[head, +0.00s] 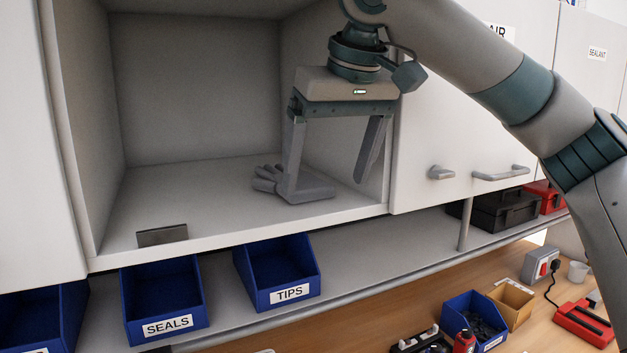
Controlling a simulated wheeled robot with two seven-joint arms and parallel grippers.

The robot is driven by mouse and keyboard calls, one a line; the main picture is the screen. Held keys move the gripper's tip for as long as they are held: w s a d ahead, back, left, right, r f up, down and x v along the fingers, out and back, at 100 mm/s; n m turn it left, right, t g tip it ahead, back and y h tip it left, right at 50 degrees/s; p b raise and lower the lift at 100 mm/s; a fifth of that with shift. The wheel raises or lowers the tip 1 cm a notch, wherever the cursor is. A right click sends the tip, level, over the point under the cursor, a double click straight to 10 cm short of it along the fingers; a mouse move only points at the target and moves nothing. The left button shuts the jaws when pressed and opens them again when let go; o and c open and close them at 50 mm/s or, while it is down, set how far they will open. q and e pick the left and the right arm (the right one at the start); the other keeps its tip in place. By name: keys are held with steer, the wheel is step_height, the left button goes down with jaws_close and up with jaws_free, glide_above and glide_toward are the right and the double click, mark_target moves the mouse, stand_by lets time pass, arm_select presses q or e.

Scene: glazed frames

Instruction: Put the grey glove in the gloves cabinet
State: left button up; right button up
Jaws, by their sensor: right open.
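The grey glove (265,182) lies on the floor of an open white cabinet (195,200), toward its right side. Its fingers point left, and part of it is hidden behind a finger of my right gripper. My right gripper (326,187) is inside the cabinet opening, pointing down, with its two fingers spread wide. Its left finger reaches down at the glove; I cannot tell whether they touch. No label naming gloves shows on this cabinet. My left gripper is not in view.
A dark plate (162,236) sits on the cabinet's front edge. A closed door with a handle (441,172) is at the right. Below are blue bins marked SEALS (168,328) and TIPS (290,293), a rail, black and red cases, and a wooden bench (400,285) with tools.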

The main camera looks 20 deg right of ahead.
steer(key=s+b, duration=0.1)
steer(key=s, duration=0.1)
steer(key=s+d+b, duration=0.1)
steer(key=s, duration=0.2)
steer(key=shift+s+d, duration=0.1)
steer(key=shift+s, duration=0.25)
